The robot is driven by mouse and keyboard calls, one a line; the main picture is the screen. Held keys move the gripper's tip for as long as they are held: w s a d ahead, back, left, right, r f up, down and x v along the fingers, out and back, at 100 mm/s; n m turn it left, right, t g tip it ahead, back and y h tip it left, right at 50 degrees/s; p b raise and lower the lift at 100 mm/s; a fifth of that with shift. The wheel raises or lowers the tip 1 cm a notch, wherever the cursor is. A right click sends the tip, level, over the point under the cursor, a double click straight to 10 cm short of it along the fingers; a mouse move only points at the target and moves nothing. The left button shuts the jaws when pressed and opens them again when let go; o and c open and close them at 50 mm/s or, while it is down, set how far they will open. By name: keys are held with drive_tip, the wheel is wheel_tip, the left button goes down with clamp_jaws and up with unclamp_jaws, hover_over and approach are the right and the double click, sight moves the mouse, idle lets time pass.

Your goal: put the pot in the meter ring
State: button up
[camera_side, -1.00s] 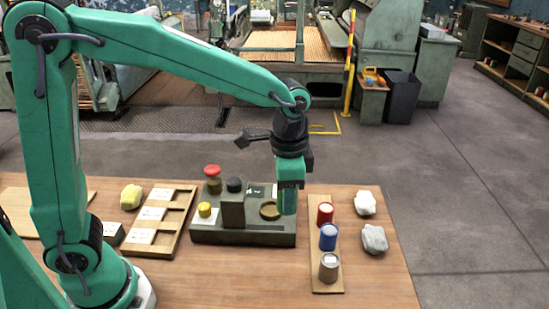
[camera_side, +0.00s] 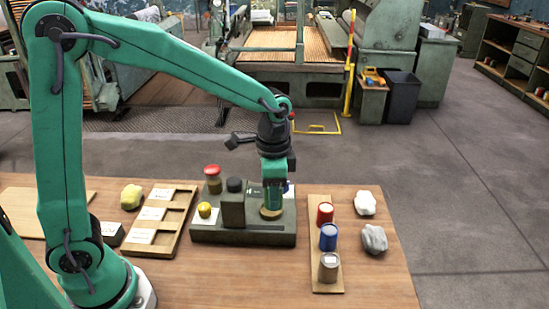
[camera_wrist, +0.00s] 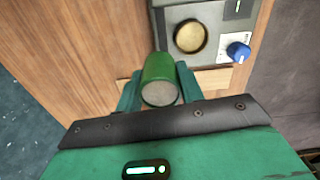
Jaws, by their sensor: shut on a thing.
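My gripper (camera_wrist: 159,88) is shut on a green pot (camera_wrist: 160,72) in the wrist view, one finger on each side of it. The meter ring (camera_wrist: 190,37) is a round, tan-centred ring on the dark block, up and to the right of the pot there. In the side view my gripper (camera_side: 272,194) is over the right part of the block, and the ring (camera_side: 270,213) shows just below it. The green pot is hard to tell from the green fingers in that view. I cannot tell whether the pot touches the ring.
The dark block (camera_side: 243,238) also carries a red-topped post (camera_side: 212,173), a dark post (camera_side: 234,188), a yellow knob (camera_side: 205,209) and a blue knob (camera_wrist: 238,51). A wooden strip (camera_side: 326,285) with three cans stands right; a compartment tray (camera_side: 166,249) stands left.

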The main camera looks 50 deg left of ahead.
drive_tip(key=w+a+f, duration=0.2)
drive_tip(key=a, duration=0.1)
drive_tip(key=w+a+f, duration=0.1)
drive_tip(key=shift+w+a+f, duration=0.25)
drive_tip(key=shift+a, duration=0.15)
drive_tip(key=shift+f, duration=2)
drive_tip(key=shift+f, duration=0.2)
drive_tip(key=o, duration=1)
drive_tip(key=shift+r, duration=0.1)
drive_tip(key=shift+r, duration=6.1)
drive_tip(key=shift+s, duration=0.1)
